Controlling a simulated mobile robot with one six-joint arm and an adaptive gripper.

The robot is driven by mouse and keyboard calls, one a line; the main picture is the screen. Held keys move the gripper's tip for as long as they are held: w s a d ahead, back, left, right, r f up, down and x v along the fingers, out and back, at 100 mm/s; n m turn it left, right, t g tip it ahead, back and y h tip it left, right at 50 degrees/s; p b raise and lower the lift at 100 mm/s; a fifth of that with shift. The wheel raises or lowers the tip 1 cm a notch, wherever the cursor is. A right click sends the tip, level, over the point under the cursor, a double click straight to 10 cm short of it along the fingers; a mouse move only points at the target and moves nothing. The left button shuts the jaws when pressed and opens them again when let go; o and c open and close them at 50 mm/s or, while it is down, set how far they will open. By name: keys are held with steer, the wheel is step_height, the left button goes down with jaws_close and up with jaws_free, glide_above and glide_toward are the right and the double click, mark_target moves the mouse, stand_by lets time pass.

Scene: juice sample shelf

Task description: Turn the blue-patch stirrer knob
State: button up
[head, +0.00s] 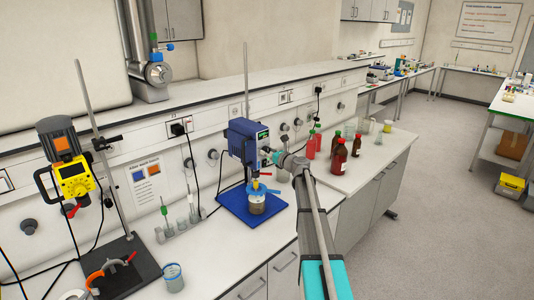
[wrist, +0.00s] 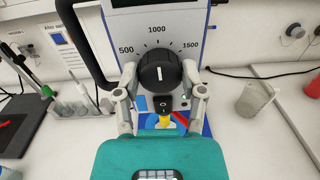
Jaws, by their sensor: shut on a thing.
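The blue stirrer (head: 242,142) stands over a blue base plate (head: 238,208) on the bench in the head view. In the wrist view its front panel has a dial marked 500, 1000 and 1500 around a black knob (wrist: 158,85). The knob's white line points up, roughly toward 1000. A small blue patch (wrist: 140,103) is at the panel's lower left, beside a black switch (wrist: 163,103). My gripper (wrist: 159,77) is shut on the knob, one finger on each side. In the head view my gripper (head: 275,157) is at the stirrer's front and hides the knob.
A beaker (head: 257,203) sits under the blue stirrer. Red bottles (head: 339,160) stand to the right of my arm. A rack with glassware (head: 182,226) is left of the blue base plate.

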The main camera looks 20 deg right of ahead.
steer(key=shift+a, duration=0.1)
steer(key=n, duration=0.5)
steer(key=shift+n, duration=0.4)
steer(key=n, duration=0.6)
steer(key=shift+f+n+b, duration=0.1)
steer(key=shift+n+b, duration=0.2)
steer(key=shift+b, duration=0.1)
steer(key=n+y, duration=0.1)
steer(key=n, duration=1)
steer(key=shift+f+n, duration=0.1)
steer(key=shift+n, duration=0.3)
steer(key=o, duration=1.2)
steer(key=shift+c, duration=0.2)
